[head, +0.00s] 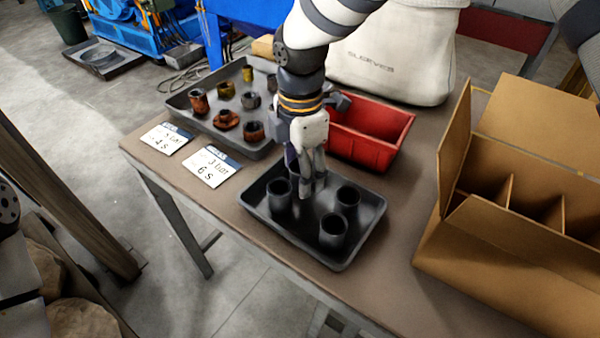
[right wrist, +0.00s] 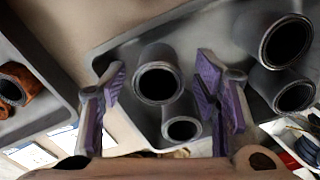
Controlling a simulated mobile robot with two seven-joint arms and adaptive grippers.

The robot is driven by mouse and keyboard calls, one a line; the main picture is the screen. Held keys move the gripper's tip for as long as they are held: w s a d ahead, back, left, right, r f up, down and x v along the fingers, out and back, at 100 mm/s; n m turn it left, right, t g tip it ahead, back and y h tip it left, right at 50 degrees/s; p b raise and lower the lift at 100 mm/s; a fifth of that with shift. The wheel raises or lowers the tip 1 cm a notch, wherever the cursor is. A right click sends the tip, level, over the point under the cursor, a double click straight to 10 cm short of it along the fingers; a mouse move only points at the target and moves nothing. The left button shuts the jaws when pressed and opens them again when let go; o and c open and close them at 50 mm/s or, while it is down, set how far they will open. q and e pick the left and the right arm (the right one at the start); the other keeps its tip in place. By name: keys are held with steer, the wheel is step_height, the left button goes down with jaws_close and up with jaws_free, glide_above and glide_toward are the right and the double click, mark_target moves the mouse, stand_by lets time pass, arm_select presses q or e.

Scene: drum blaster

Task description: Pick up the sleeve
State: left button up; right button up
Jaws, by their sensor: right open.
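Dark grey hollow sleeves stand upright in a black tray (head: 285,238) at the front of the table. In the head view I see a left sleeve (head: 279,195), a right sleeve (head: 348,200) and a front sleeve (head: 333,232). My right gripper (head: 306,180) points down over the tray, open and empty, and hides part of it. In the right wrist view, a larger-looking sleeve (right wrist: 160,76) and a smaller-looking sleeve (right wrist: 181,124) show between the spread purple-padded fingers. Two more sleeves (right wrist: 272,42) (right wrist: 290,90) lie outside the right finger. My left gripper is not in view.
A grey tray (head: 190,112) of rusty and brass parts is behind left, with two label cards (head: 166,138) (head: 210,166). A red bin (head: 372,135) and a white sack (head: 395,60) stand behind. A divided cardboard box (head: 520,225) stands at right.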

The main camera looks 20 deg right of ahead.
steer(key=shift+f, duration=0.35)
jaws_close()
steer(key=shift+w+r, duration=0.1)
